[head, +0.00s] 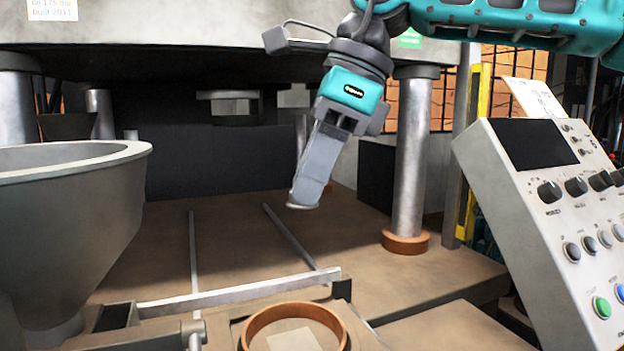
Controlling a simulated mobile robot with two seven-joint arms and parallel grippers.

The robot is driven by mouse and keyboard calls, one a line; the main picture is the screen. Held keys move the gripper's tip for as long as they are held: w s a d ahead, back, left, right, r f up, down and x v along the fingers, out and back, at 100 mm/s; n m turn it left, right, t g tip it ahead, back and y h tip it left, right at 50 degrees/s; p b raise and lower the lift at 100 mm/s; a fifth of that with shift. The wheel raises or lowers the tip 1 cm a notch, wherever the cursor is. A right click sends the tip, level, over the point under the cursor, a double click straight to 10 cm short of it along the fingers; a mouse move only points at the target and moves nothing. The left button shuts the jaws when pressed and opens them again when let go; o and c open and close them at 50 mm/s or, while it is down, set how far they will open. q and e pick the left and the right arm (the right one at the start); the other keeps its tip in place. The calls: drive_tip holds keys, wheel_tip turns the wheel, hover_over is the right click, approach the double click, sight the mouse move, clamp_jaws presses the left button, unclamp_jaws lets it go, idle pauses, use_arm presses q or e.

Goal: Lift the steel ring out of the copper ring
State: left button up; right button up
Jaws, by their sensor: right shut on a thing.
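The copper ring (251,326) lies at the bottom centre of the head view, on a light brown plate, and its near side is cut off by the picture edge. My right gripper (306,198) points down in the middle of the view, well above and beyond the copper ring in the picture. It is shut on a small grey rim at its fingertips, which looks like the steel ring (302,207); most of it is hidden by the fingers. The held ring is apart from the copper ring. My left gripper is not in view.
A large grey funnel (70,215) stands at the left. A slanted control panel (540,220) stands at the right. A steel column (410,160) with a copper-coloured collar rises behind. Metal rails (240,290) cross the brown press bed, whose middle is clear.

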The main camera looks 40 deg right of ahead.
drive_tip(key=shift+r+p, duration=0.8)
drive_tip(key=shift+r, duration=2.7)
